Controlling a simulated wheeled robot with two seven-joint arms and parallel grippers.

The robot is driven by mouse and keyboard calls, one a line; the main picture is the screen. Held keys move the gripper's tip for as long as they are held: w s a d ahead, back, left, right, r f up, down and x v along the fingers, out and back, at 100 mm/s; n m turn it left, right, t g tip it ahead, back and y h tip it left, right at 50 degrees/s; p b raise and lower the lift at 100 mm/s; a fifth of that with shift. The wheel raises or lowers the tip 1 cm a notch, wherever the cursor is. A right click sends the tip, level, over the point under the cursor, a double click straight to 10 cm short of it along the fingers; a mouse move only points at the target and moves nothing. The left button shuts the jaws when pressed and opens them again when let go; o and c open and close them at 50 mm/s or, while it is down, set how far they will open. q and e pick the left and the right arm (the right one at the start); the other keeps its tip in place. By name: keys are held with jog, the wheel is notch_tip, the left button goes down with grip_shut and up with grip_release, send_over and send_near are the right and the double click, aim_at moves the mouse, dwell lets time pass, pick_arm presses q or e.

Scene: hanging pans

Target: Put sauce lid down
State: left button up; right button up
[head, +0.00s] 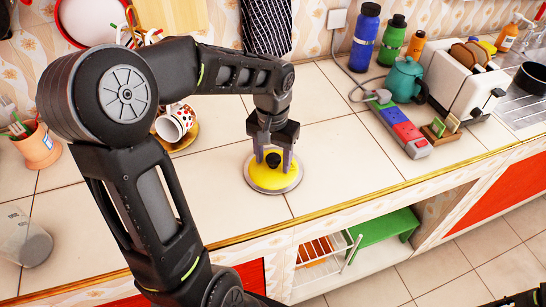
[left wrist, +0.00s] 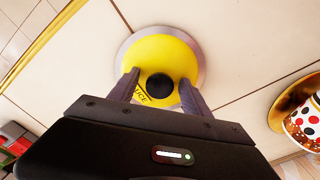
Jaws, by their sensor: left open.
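The sauce lid (head: 264,180) is a yellow disc with a metal rim and a black knob, lying on the tiled counter (head: 345,160). My left gripper (head: 272,160) points down over the lid. Its fingers (left wrist: 158,88) are open, one on each side of the black knob (left wrist: 160,86), with a gap to the knob on both sides. Whether the fingertips touch the lid's surface I cannot tell. My right gripper is not in view.
A power strip (head: 402,128), teal kettle (head: 405,80), bottles (head: 366,38) and a toaster (head: 465,80) stand to the right. The counter around the lid is clear; its front edge (head: 330,212) is close.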

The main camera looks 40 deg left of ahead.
aim_at(273, 159)
pick_arm(q)
jog(key=shift+r, duration=0.55)
notch_tip(273, 159, up, 11)
jog(key=shift+r, duration=0.15)
dwell(1.7)
